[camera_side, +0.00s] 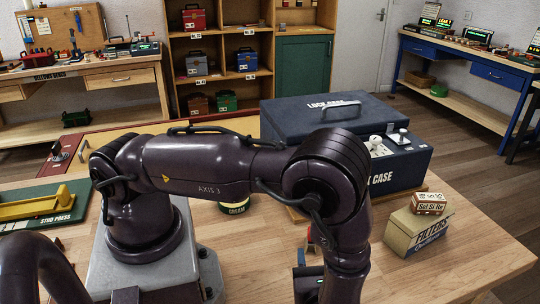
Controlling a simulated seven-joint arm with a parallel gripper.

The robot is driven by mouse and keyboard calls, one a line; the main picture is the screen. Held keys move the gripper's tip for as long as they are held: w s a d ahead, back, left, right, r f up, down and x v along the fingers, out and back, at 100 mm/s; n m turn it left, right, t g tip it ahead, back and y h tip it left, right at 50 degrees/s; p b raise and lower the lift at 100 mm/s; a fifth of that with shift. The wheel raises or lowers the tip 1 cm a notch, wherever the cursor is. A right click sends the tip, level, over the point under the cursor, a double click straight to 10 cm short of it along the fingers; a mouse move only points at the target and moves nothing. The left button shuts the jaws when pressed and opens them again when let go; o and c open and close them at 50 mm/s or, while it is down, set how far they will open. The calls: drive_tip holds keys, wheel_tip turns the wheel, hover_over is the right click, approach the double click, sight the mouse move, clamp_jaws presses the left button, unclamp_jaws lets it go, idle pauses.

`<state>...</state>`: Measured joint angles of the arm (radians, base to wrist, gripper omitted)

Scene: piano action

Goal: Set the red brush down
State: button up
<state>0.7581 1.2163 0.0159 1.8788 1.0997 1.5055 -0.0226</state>
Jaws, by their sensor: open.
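I cannot make out the red brush clearly. A small red piece (310,234) shows just left of my arm's forearm, mostly hidden behind it, and I cannot tell what it belongs to. My arm bends over the wooden table and its last link runs down past the bottom edge of the picture. My gripper's fingers are out of view.
A dark blue lock case (310,117) stands behind my arm on the table (470,245). A filters box (416,230) with a smaller box (429,203) on top is at the right. The right front is clear.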

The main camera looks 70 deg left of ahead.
drive_tip(key=s+a+r+n+h, duration=0.2)
drive_tip(key=r+n+h, duration=0.3)
drive_tip(key=r, duration=0.4)
drive_tip(key=s+a+r+n+h, duration=0.2)
drive_tip(key=s+r+n+h, duration=0.2)
drive_tip(key=r+n+h, duration=0.2)
drive_tip(key=s+a+r+n+h, duration=0.2)
drive_tip(key=r+n+h, duration=0.3)
drive_tip(key=r+n, duration=0.4)
drive_tip(key=shift+s+r+t+h, duration=0.35)
drive_tip(key=shift+s+r, duration=0.5)
drive_tip(key=shift+r, duration=1.8)
